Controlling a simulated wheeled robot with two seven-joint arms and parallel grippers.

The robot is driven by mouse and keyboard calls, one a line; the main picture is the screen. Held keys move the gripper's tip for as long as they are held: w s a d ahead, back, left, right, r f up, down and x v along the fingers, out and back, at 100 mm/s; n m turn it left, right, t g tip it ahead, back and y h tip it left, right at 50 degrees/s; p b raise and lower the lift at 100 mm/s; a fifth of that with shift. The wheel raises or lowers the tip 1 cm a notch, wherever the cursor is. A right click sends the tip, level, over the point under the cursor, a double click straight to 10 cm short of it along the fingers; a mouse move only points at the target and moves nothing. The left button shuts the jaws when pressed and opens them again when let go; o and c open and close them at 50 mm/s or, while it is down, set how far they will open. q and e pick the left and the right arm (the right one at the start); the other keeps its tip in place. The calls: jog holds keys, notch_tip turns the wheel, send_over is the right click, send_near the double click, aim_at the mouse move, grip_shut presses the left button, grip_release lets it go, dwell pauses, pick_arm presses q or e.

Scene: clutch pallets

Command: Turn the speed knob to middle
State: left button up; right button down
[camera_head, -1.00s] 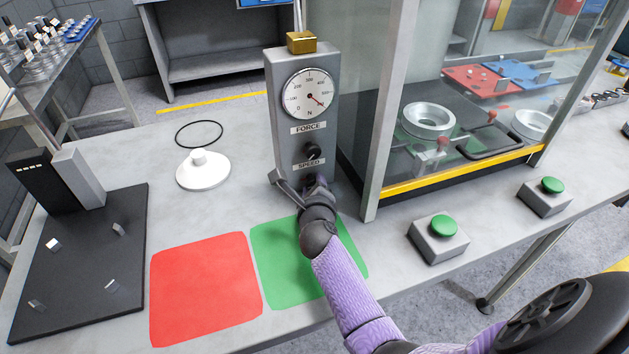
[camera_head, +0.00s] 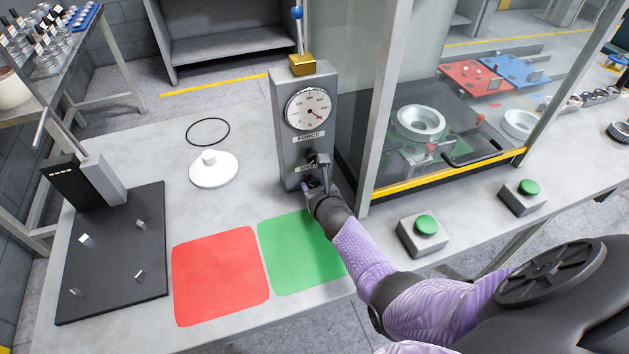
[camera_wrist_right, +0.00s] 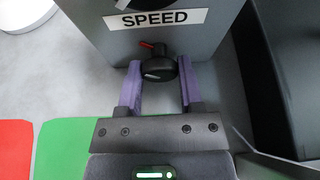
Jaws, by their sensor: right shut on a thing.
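The grey control post (camera_head: 290,150) carries a round force dial (camera_head: 308,108). My right gripper (camera_wrist_right: 160,72) is at the post's front. Its purple fingers lie on either side of a black rounded knob (camera_wrist_right: 157,66) with a red mark, below the label, and are shut on it. My left gripper is out of view.
A red square (camera_head: 220,275) and a green square (camera_head: 290,265) mark the table in front of the post. A white round piece (camera_head: 213,172) lies left of the post. A glass-fronted cell (camera_head: 450,170) and green push buttons (camera_head: 427,224) stand to the right.

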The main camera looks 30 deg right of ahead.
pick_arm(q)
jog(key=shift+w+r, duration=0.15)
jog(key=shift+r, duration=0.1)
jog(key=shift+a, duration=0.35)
pick_arm(e)
jog(key=shift+y, duration=0.3)
jog(key=c, duration=0.5)
grip_release()
jog(key=shift+c, duration=0.2)
pick_arm(q)
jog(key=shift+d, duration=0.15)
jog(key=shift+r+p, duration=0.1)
jog(key=shift+p, duration=0.2)
pick_arm(e)
jog(key=p+v, duration=0.6)
jog(key=v, duration=0.3)
jog(key=shift+s+a+r, duration=0.1)
jog(key=shift+a+r, duration=0.05)
jog(key=shift+r, duration=0.05)
jog(key=shift+s, duration=0.25)
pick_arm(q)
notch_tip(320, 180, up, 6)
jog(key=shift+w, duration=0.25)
